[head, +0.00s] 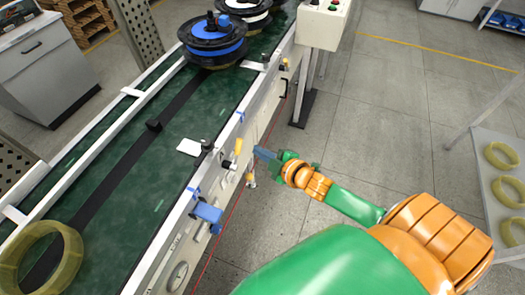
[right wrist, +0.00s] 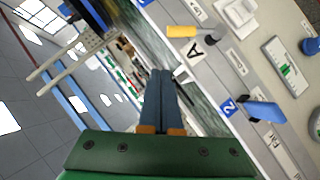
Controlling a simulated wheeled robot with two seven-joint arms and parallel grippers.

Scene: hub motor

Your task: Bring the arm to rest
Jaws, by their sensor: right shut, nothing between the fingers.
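My right gripper (head: 266,156) is at the near side of the conveyor, beside its white side rail. In the right wrist view its two blue-grey fingers (right wrist: 161,84) lie together, shut and empty. My green and orange right arm reaches to it from the lower right in the head view. My left gripper is not in view.
The green conveyor (head: 190,117) carries a blue and black hub motor (head: 213,42) and a yellow ring (head: 38,262). A blue clamp (head: 207,214) sticks out from the rail. A rack with yellow rings (head: 503,157) stands at right. The floor between is clear.

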